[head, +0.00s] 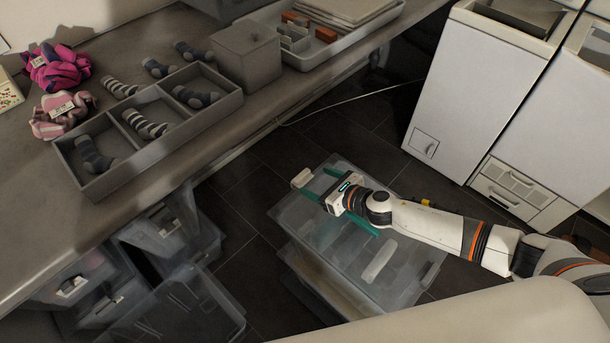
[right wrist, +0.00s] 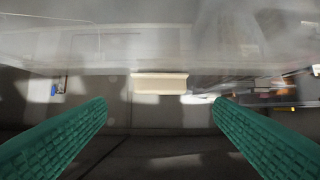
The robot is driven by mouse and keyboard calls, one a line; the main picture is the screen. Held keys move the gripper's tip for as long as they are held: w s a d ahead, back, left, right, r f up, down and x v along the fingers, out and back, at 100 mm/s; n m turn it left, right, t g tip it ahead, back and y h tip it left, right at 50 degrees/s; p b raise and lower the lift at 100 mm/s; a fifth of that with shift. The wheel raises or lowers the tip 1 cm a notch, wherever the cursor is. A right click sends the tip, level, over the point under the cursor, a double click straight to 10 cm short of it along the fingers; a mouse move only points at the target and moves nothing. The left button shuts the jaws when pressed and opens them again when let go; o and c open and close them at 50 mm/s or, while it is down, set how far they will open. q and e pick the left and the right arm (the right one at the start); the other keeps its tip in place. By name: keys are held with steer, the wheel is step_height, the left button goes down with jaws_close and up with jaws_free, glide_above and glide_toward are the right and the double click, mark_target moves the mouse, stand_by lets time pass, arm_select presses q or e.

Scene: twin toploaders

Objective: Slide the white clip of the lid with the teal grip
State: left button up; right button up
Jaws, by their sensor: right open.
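A clear plastic bin (head: 405,285) stands on the dark floor with a clear lid on top. A teal bar, which looks like the lid's grip (head: 364,228), lies on it, partly hidden by my right arm. A white clip (head: 301,178) is at the lid's far left edge; it also shows as a pale block in the right wrist view (right wrist: 160,83). My right gripper (head: 313,179) is over the lid with its teal fingers open and pointing at this clip. The clip lies ahead of and between the fingertips, and nothing is held. My left gripper is not in view.
A second white piece (head: 380,260) is on the bin's near side. More clear bins (head: 185,305) stand at the lower left under the counter (head: 40,225), which holds a sock tray (head: 165,165). White toploaders (head: 470,90) stand at the right. Dark floor is free around the bin.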

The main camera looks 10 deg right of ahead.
mark_target(304, 177)
steer(key=x, duration=0.5)
steer(key=shift+w+a+f+b, duration=0.15)
steer(key=shift+w+a+b, duration=0.1)
steer(key=shift+w+b, duration=0.1)
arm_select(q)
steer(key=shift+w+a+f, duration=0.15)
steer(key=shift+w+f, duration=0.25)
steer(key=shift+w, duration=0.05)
arm_select(e)
steer(key=shift+s, duration=0.1)
steer(key=c, duration=1.4)
steer(key=shift+s+d, duration=0.6)
steer(key=shift+s, duration=0.25)
steer(key=o, duration=1.4)
steer(key=shift+w, duration=0.1)
arm_select(q)
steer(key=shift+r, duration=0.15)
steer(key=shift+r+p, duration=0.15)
steer(key=shift+p, duration=0.15)
arm_select(e)
steer(key=v, duration=1.2)
